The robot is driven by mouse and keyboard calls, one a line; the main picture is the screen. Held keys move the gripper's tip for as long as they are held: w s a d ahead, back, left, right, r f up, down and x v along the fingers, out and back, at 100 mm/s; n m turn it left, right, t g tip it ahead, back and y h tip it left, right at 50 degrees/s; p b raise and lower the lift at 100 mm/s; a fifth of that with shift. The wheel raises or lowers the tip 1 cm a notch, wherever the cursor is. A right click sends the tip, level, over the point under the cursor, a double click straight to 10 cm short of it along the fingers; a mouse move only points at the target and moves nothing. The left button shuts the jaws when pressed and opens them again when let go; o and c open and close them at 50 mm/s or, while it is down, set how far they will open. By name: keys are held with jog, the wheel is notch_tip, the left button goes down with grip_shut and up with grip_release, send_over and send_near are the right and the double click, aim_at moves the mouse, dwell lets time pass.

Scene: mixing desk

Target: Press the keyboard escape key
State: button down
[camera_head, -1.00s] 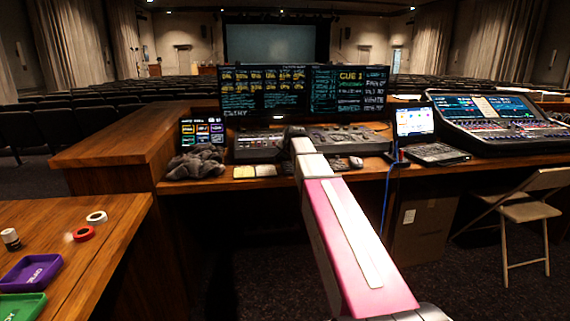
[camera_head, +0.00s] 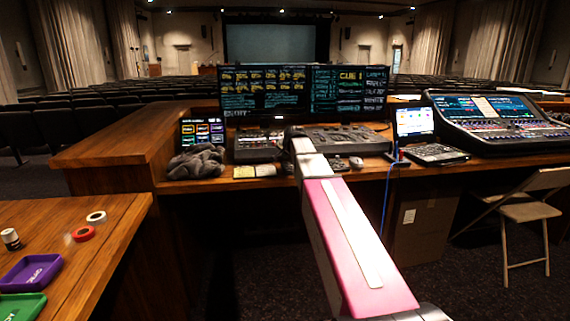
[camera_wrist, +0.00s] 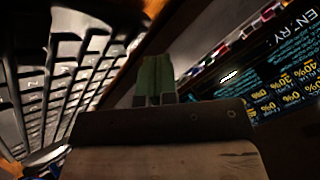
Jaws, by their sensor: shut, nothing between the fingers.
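In the head view my arm reaches to the desk in front of the wide monitor and hides part of the desktop; the fingertips are hidden there.
The wide monitor (camera_head: 305,92) stands behind the control consoles (camera_head: 352,139). A grey cloth (camera_head: 196,162) and yellow notes (camera_head: 244,172) lie left of my arm.

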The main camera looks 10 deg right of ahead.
aim_at(287, 162)
jog(key=shift+f, duration=0.15)
jog(key=shift+f, duration=0.25)
jog(key=shift+f, duration=0.35)
dwell(0.8)
jog(key=shift+r, duration=0.15)
dwell(0.3)
jog(key=shift+r, duration=0.6)
jog(key=shift+r, duration=0.1)
jog(key=shift+r, duration=2.4)
